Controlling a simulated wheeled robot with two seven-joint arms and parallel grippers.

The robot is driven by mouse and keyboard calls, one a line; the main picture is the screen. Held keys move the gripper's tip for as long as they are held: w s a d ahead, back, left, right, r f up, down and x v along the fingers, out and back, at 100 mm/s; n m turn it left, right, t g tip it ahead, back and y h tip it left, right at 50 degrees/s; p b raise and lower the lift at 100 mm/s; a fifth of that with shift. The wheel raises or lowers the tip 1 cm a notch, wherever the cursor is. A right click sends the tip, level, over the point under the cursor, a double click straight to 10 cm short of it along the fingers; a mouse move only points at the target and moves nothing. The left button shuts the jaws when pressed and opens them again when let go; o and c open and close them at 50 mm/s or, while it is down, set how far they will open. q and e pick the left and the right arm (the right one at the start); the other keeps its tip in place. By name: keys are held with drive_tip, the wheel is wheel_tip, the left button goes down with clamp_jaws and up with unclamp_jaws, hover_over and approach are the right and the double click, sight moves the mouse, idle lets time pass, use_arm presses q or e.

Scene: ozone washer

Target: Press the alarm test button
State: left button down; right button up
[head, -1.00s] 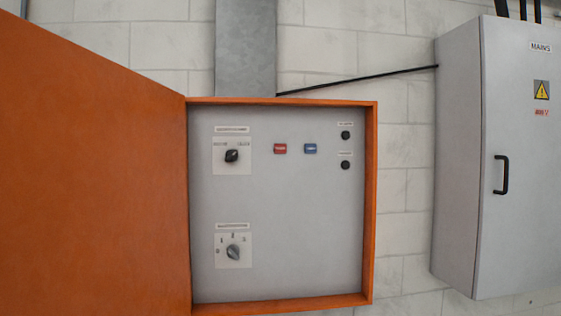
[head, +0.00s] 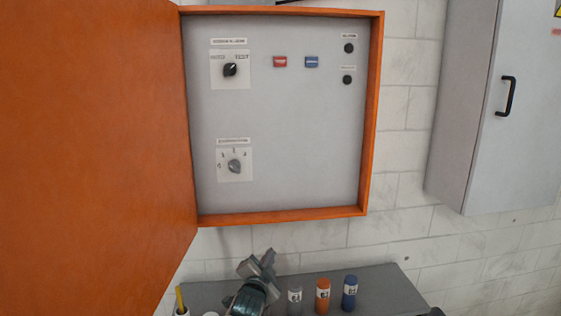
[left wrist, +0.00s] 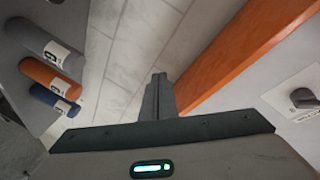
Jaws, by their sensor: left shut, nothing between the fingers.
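The open orange control box holds a grey panel (head: 285,150). Two small round black buttons, an upper one (head: 348,48) and a lower one (head: 347,80), sit at its upper right under small labels. I cannot read which is the alarm test. A red button (head: 280,62) and a blue button (head: 311,62) are left of them. My left gripper (head: 262,262) is shut and empty, below the box and apart from the panel. Its closed fingers also show in the left wrist view (left wrist: 158,90). My right gripper is not in view.
A rotary switch (head: 230,69) and a lower selector knob (head: 234,166) are on the panel's left. The orange door (head: 90,140) stands open at left. A grey bottle (head: 295,300), orange bottle (head: 323,295) and blue bottle (head: 349,292) stand on the shelf (head: 385,285) below. A grey cabinet (head: 470,110) is at right.

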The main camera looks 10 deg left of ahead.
use_arm(q)
drive_tip(key=w+d+r+m+t, duration=0.1)
drive_tip(key=w+r+t, duration=0.1)
drive_tip(key=r, duration=1.2)
drive_tip(key=w+d+r+m+t, duration=0.1)
drive_tip(key=r+m+t, duration=0.15)
drive_tip(key=r, duration=1.25)
drive_tip(key=m+t+h, duration=0.2)
drive_tip(key=m+t, duration=0.1)
drive_tip(key=t, duration=0.2)
approach(280, 66)
drive_tip(key=s+d+r, duration=0.4)
drive_tip(key=s+r, duration=0.2)
drive_tip(key=r, duration=0.1)
drive_tip(key=shift+w+f+p, duration=0.15)
drive_tip(key=shift+p, duration=0.3)
drive_tip(key=shift+w, duration=0.15)
drive_tip(key=shift+w+a+p, duration=0.1)
drive_tip(key=shift+w+a, duration=0.3)
drive_tip(key=shift+w, duration=0.95)
drive_tip(key=shift+w+a+p, duration=0.1)
drive_tip(key=shift+w+a, duration=0.25)
drive_tip(key=shift+w, duration=1)
drive_tip(key=shift+w+a+p, duration=0.1)
drive_tip(key=shift+w+a, duration=0.3)
drive_tip(key=shift+w, duration=1)
